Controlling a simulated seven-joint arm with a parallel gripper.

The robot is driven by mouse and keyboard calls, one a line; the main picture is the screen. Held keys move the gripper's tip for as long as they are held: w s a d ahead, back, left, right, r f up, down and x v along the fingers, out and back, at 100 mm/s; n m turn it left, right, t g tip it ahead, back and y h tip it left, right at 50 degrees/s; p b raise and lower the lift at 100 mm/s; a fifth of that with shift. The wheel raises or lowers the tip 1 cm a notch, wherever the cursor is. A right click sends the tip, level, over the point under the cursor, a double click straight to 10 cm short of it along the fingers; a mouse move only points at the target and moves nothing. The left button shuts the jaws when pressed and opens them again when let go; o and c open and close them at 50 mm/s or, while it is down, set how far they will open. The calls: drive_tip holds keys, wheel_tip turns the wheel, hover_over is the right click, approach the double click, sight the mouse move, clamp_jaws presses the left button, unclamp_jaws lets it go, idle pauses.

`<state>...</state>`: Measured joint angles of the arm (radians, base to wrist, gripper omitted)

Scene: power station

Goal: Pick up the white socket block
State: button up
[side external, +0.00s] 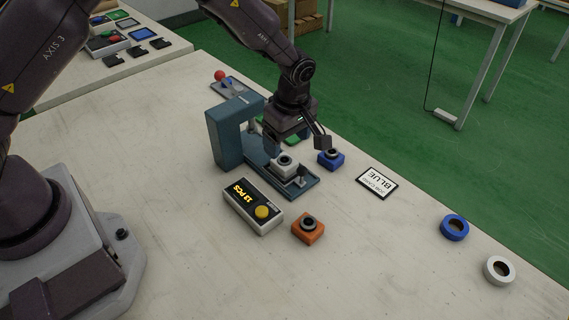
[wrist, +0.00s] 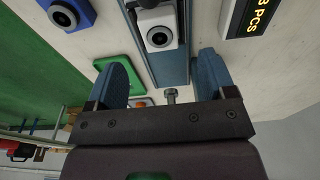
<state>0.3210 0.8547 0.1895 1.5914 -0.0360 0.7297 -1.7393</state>
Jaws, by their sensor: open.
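The white socket block (side external: 285,166) has a dark ring on its top and sits on the blue-grey slide of the press (side external: 226,140). In the wrist view the white socket block (wrist: 158,32) is at top centre, beyond the fingertips. My gripper (side external: 299,144) is above the slide, close to the block and on its far side in the side view. In the wrist view my gripper (wrist: 164,75) is open, with its two blue fingers apart and no block between them. The press frame stands beside the block.
A blue socket block (side external: 330,160) stands close to the right, and an orange one (side external: 308,229) stands in front. A counter box (side external: 253,207) reads 13 PCS. A BLUE job card (side external: 377,183), a blue ring (side external: 454,227) and a white ring (side external: 499,270) lie to the right.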

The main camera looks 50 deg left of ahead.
sight(284, 159)
drive_tip(key=shift+a+f, duration=0.25)
drive_tip(key=shift+f, duration=1.3)
drive_tip(key=shift+a+f, duration=0.2)
drive_tip(key=shift+f, duration=1.35)
drive_tip(key=c, duration=1.1)
drive_tip(key=shift+r, duration=0.1)
